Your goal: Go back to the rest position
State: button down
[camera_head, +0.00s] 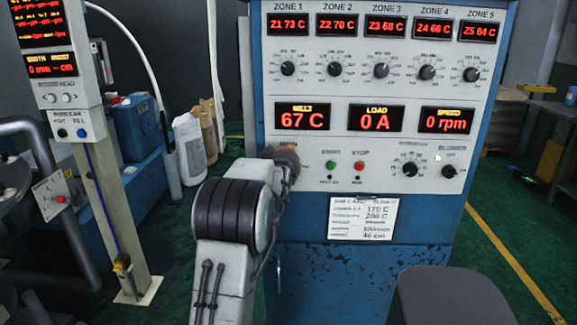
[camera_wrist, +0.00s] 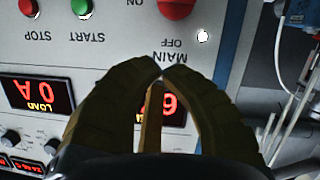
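My gripper (camera_head: 284,160) is in front of the left part of the blue control cabinet's panel, over the area marked MAIN. In the wrist view my gripper (camera_wrist: 160,70) has its dark fingers curved together with the tips meeting, and nothing shows between them. Just beyond the tips, the red main switch (camera_wrist: 176,8) is partly in view, with a lit white lamp (camera_wrist: 202,35) beside it. I cannot tell whether the fingers touch the panel. My arm (camera_head: 228,225) reaches up from the bottom of the head view.
The control cabinet (camera_head: 330,275) fills the middle, its displays showing 67 C, 0 A and 0 rpm. Green start (camera_head: 330,165) and red stop (camera_head: 359,166) buttons are close to my gripper's right. A post-mounted panel (camera_head: 75,125) stands left.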

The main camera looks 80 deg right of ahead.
jog(key=shift+b+v, duration=0.35)
jog(key=shift+v, duration=1.1)
jog(key=shift+s, duration=0.1)
